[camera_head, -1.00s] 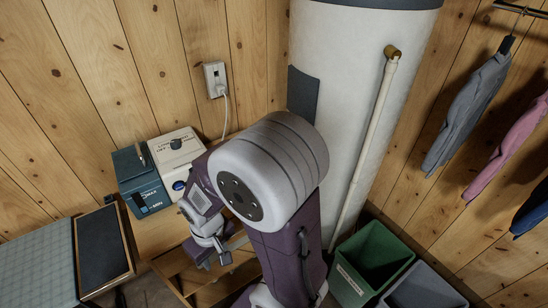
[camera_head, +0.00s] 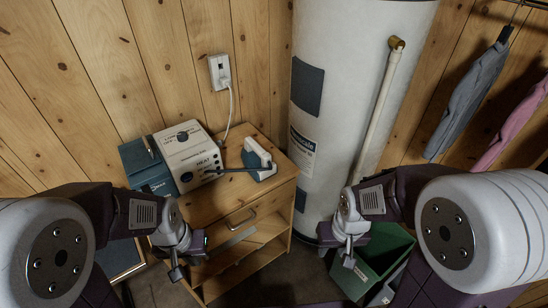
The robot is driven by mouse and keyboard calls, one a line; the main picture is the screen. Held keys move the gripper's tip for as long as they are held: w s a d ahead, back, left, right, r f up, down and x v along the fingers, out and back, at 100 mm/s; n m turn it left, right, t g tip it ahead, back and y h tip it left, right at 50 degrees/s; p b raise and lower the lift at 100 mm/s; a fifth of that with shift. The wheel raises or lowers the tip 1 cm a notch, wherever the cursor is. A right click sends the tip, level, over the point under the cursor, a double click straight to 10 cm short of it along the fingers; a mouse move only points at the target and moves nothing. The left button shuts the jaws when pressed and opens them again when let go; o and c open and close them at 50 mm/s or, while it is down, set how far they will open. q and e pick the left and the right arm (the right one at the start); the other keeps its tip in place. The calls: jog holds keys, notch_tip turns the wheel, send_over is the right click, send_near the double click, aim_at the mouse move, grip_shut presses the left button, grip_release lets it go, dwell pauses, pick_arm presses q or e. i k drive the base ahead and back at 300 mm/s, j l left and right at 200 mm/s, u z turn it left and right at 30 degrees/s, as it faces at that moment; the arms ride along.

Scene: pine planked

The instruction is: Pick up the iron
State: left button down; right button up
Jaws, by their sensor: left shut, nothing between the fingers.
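The iron (camera_head: 257,158), a white body with dark trim, rests near the back right of the small wooden cabinet's top (camera_head: 235,196). A dark hose or cord runs left from it to a white box with a dial (camera_head: 191,156). My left gripper (camera_head: 188,258) is shut and empty, in front of the cabinet's left front side, lower in the picture than the iron and apart from it. My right gripper (camera_head: 342,244) hangs right of the cabinet, in front of the green bin, apart from the iron. Its finger gap is unclear.
A teal box (camera_head: 144,166) stands left of the white box. A white tank (camera_head: 340,75) with a pipe (camera_head: 377,112) rises behind and right of the cabinet. A green bin (camera_head: 385,243) stands at the right. The cabinet top's front is clear. Clothes hang at the right.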

aim_at(252, 155)
jog(key=i+l+u, duration=0.2)
jog(key=u, duration=0.3)
jog(key=i+l+u, duration=0.35)
jog(key=u, duration=0.15)
jog(key=i+l+u, duration=0.25)
jog(key=l+u, duration=0.25)
jog(key=j, duration=0.1)
